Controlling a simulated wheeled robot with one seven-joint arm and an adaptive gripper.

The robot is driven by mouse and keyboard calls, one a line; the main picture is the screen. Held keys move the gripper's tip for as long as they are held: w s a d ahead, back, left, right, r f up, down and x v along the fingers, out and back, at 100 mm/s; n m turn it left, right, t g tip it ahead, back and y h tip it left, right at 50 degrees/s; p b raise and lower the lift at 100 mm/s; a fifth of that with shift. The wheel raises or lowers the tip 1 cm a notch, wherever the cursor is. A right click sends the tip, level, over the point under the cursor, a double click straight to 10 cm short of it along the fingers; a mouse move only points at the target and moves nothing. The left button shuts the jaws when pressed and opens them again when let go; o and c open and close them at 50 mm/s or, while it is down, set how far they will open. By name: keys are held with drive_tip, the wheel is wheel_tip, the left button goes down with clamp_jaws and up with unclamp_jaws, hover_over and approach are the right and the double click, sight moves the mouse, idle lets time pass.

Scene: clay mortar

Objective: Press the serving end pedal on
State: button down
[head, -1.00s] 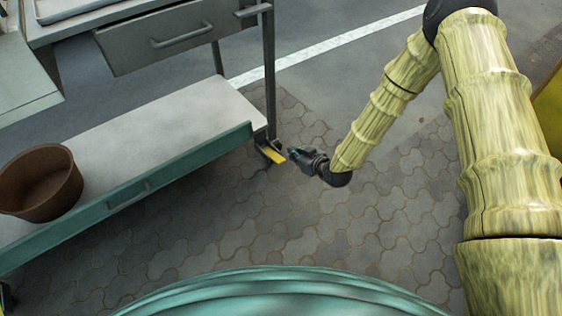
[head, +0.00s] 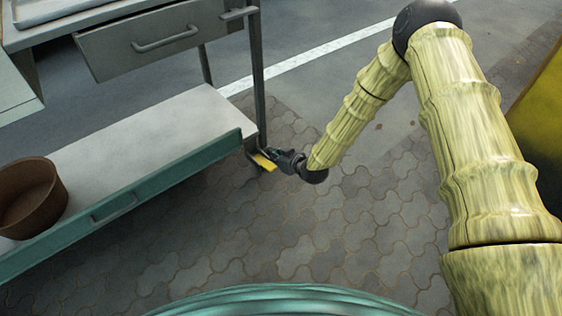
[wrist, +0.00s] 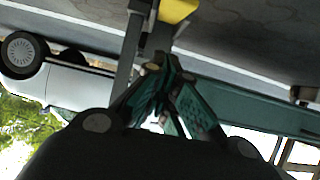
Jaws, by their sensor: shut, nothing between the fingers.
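The yellow pedal (head: 264,162) sits low at the foot of the cart's near right leg, by the paving. It also shows at the top edge of the wrist view (wrist: 179,9). My gripper (head: 275,153) is shut and empty, just right of the pedal and slightly above it in the head view. In the wrist view its fingertips (wrist: 168,68) come together below the pedal in the picture, beside a grey leg. I cannot tell whether the fingertips touch the pedal. The caster under the leg is mostly hidden.
The grey cart has a lower shelf (head: 150,135) with a teal front edge and a brown pot (head: 32,197). A drawer (head: 160,40) hangs above. The paving (head: 300,230) right of the cart is clear. Something yellow (head: 540,115) stands at the far right.

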sight(272, 168)
drive_tip(key=b+x, duration=0.1)
drive_tip(key=x, duration=0.2)
drive_tip(key=shift+f, duration=0.25)
drive_tip(key=shift+s+d+f+b, duration=0.1)
drive_tip(key=shift+f+b, duration=0.3)
drive_tip(key=shift+f, duration=0.1)
drive_tip(key=shift+s+d+f+b, duration=0.1)
drive_tip(key=shift+f+b, duration=0.25)
drive_tip(key=shift+f, duration=0.15)
drive_tip(key=shift+s+f+b, duration=0.15)
drive_tip(key=shift+f+b, duration=0.25)
drive_tip(key=shift+f, duration=0.35)
